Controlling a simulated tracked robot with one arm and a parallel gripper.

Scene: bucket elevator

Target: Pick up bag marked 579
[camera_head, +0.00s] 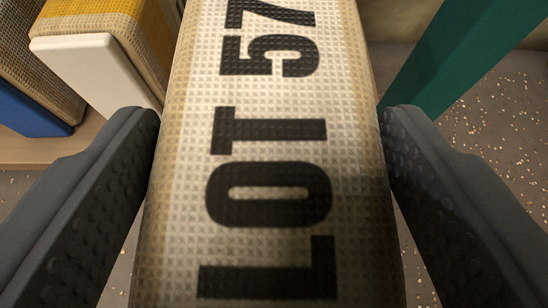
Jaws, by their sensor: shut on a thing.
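A tan woven bag (270,160) fills the middle of the view, running from the bottom edge to the top edge. Black print on it reads "LOT 57", turned sideways; the rest of the marking is cut off at the top, so I cannot read a last digit. My gripper (268,115) has one dark, studded finger on each side of the bag, and both fingertips press against its sides. It is shut on the bag. The bag's far end and its underside are hidden.
At the upper left, a tan bag with a white face (95,70) and a bag with a blue face (30,122) rest on a wooden board (45,150). A green post (460,50) slants at the upper right. Speckled floor (500,125) shows on the right.

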